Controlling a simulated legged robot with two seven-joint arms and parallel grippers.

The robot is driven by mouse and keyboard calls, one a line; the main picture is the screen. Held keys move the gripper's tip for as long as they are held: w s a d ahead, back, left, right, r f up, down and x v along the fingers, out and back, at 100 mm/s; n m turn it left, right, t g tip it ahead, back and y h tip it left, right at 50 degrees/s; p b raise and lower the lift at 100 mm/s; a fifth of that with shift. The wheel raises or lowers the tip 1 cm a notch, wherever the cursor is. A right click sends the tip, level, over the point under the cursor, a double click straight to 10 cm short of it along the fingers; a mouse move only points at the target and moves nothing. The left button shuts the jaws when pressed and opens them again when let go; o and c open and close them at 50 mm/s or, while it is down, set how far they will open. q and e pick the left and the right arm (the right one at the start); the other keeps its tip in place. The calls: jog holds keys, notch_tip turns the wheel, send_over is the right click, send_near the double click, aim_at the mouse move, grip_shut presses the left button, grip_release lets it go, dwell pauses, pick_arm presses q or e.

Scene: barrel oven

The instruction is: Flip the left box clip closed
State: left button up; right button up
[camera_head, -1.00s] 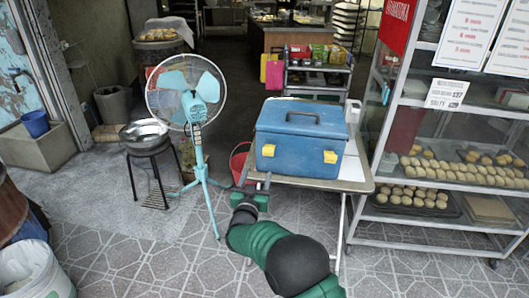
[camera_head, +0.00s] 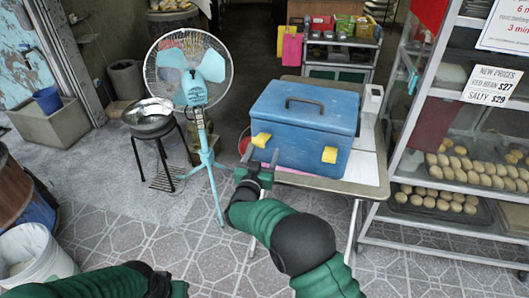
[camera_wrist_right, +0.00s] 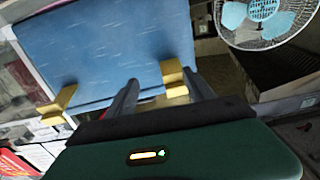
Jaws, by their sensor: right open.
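The blue box (camera_head: 300,125) stands on a small table with its handle on top. The left yellow clip (camera_head: 261,140) and the right yellow clip (camera_head: 330,154) stick out from its front. My right gripper (camera_head: 262,156) is open, just in front of and below the left clip. In the right wrist view, the left clip (camera_wrist_right: 174,78) appears between the spread fingers (camera_wrist_right: 163,92), nearer the right one; I cannot tell whether they touch. The other clip (camera_wrist_right: 58,106) is off to the left. My left gripper (camera_head: 165,285) is low at the bottom left, its jaws unclear.
The table's metal rim (camera_head: 340,186) runs below the box. A turquoise fan (camera_head: 190,75) stands close to the left, beside a metal bowl (camera_head: 147,114) on a stool. A glass bread rack (camera_head: 440,235) is at the right. The tiled floor in front is open.

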jog(key=shift+w+f, duration=0.1)
jog(key=c, duration=0.5)
jog(key=shift+a, duration=0.3)
jog(key=c, duration=0.7)
jog(key=shift+d, duration=0.2)
grip_shut()
jog(key=shift+a, duration=0.1)
